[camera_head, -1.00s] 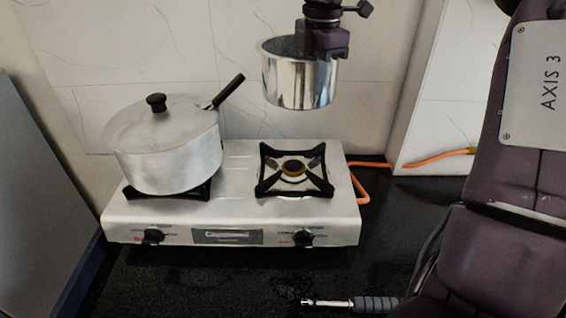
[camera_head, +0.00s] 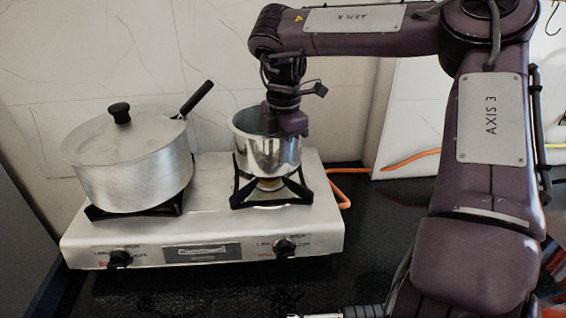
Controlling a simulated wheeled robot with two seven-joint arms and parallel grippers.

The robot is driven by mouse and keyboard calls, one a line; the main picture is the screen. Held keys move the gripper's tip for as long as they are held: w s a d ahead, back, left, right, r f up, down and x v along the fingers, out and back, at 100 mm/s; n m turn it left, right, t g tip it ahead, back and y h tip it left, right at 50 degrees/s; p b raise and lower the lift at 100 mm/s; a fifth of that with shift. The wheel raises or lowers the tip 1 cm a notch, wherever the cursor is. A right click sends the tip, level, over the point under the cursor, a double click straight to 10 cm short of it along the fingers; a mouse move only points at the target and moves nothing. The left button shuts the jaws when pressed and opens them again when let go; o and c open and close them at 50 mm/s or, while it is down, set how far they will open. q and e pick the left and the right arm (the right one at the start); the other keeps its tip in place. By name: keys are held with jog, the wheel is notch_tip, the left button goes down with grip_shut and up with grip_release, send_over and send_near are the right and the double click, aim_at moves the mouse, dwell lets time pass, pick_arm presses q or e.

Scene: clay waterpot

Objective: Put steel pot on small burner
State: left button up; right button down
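The small shiny steel pot (camera_head: 262,155) is upright over the right-hand burner (camera_head: 302,192) of the stove, and its base appears to rest on the black pan support. My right gripper (camera_head: 288,126) reaches down over the pot's right rim and appears shut on it; the fingertips are partly hidden by the rim. The two-burner stove (camera_head: 225,222) has a pale steel top. My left gripper does not show.
A larger lidded pot (camera_head: 135,170) with a black handle sits on the left burner, its handle pointing toward the steel pot. An orange hose (camera_head: 410,159) runs behind on the right. A metal tool (camera_head: 345,312) with a dark grip lies at the front edge. Dark counter (camera_head: 200,290) is clear in front.

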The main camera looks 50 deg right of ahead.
aim_at(283, 174)
notch_tip(283, 174, down, 3)
jog(key=shift+r, duration=0.15)
jog(key=shift+d+f, duration=0.1)
jog(key=shift+f, duration=0.25)
jog(key=shift+f, duration=0.15)
jog(key=c, duration=1.7)
grip_release()
notch_tip(283, 174, up, 12)
jog(key=shift+s+r, duration=0.15)
jog(key=shift+r, duration=0.05)
